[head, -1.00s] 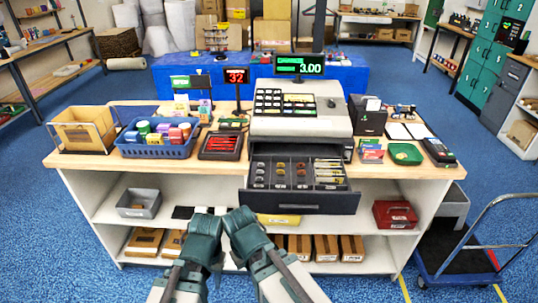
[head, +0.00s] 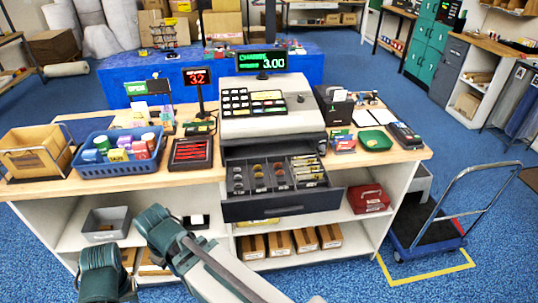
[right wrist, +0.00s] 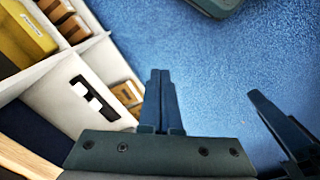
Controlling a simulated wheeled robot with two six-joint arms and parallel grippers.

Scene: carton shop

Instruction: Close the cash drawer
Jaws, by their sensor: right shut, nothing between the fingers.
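The cash drawer (head: 292,205) stands pulled out under the cash register (head: 265,120), its coin and note compartments showing from above. My right gripper (head: 158,222) is in front of the counter, left of the drawer front and lower, apart from it. In the right wrist view its two fingers (right wrist: 160,100) are together with nothing between them. My left gripper (head: 105,270) is at the bottom left, in front of the shelves. Its fingers are hidden in the head view.
Shelves below hold a grey bin (head: 105,225), cartons and a red box (head: 368,198). A trolley (head: 430,225) stands right. Floor before the drawer is clear.

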